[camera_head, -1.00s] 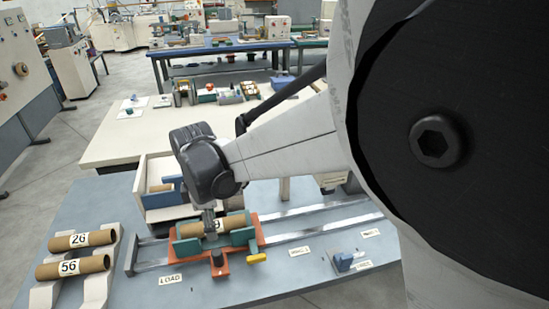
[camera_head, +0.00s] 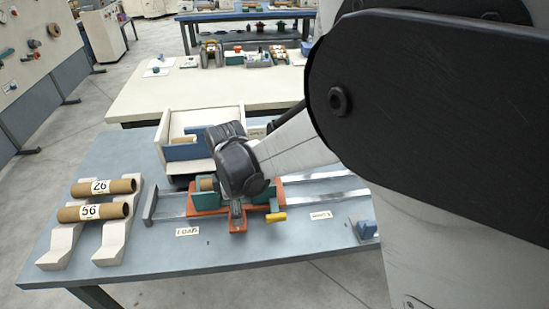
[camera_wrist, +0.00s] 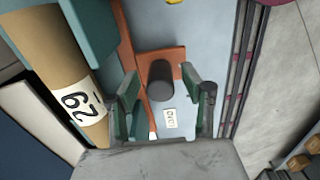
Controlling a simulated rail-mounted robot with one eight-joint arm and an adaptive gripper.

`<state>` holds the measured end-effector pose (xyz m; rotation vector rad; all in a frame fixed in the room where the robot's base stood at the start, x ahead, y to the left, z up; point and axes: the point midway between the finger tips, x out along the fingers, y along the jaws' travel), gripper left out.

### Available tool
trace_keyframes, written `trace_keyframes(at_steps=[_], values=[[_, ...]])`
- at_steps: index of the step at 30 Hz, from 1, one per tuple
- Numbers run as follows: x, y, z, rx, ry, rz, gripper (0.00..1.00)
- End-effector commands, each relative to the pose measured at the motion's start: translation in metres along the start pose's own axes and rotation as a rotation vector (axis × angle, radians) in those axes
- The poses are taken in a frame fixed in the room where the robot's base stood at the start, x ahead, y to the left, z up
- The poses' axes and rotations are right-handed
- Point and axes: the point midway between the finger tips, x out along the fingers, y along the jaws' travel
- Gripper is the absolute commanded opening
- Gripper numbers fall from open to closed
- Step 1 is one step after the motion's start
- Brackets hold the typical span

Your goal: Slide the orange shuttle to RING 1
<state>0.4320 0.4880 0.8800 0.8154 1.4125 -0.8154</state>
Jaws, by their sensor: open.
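The orange shuttle (camera_head: 204,212) sits on two metal rails at the LOAD end, by the LOAD label (camera_head: 187,231). It has teal cradle blocks, a yellow handle (camera_head: 276,217) and a cardboard tube (camera_head: 207,184), largely hidden by my wrist. In the wrist view the tube (camera_wrist: 52,50) bears a number label. My gripper (camera_head: 237,211) is over the shuttle's front tab. In the wrist view, my open gripper (camera_wrist: 159,78) has a dark upright post (camera_wrist: 160,88) on the orange tab between its fingers, with gaps either side. A small label (camera_head: 320,215), probably RING 1, lies right of the shuttle.
The rails (camera_head: 325,193) run right, clear until my arm hides them. A rack with tubes 26 (camera_head: 125,186) and 56 (camera_head: 115,212) stands left. A white bin (camera_head: 170,150) is behind the shuttle. A small blue block (camera_head: 366,229) is at the front right.

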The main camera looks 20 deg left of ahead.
Motion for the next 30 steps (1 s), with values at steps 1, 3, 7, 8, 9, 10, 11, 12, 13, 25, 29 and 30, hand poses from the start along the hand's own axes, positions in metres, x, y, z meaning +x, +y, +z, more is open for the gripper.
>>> trace_keyframes(at_steps=[1,3,7,8,9,10,11,12,13,25,29,30], values=[[0.0018,0.0001,0.0,0.0,0.0,0.0,0.43],[0.0022,0.0001,-0.0001,0.0,0.0,0.0,0.43],[0.0019,0.0001,0.0,0.0,0.0,0.0,0.43],[0.0018,0.0001,0.0,0.0,0.0,0.0,0.43],[0.0018,0.0001,0.0,0.0,0.0,0.0,0.43],[0.0018,0.0001,0.0,0.0,0.0,0.0,0.39],[0.0018,0.0001,0.0,0.0,0.0,0.0,0.35],[0.0018,0.0001,0.0,0.0,0.0,0.0,0.3],[0.0018,0.0001,0.0,0.0,0.0,0.0,0.26],[0.0017,0.0001,0.0,0.0,0.0,0.0,0.0],[0.0019,-0.0008,-0.0002,-0.004,0.0,0.0,0.0],[0.002,-0.0017,-0.0004,-0.007,0.0,0.0,0.0]])
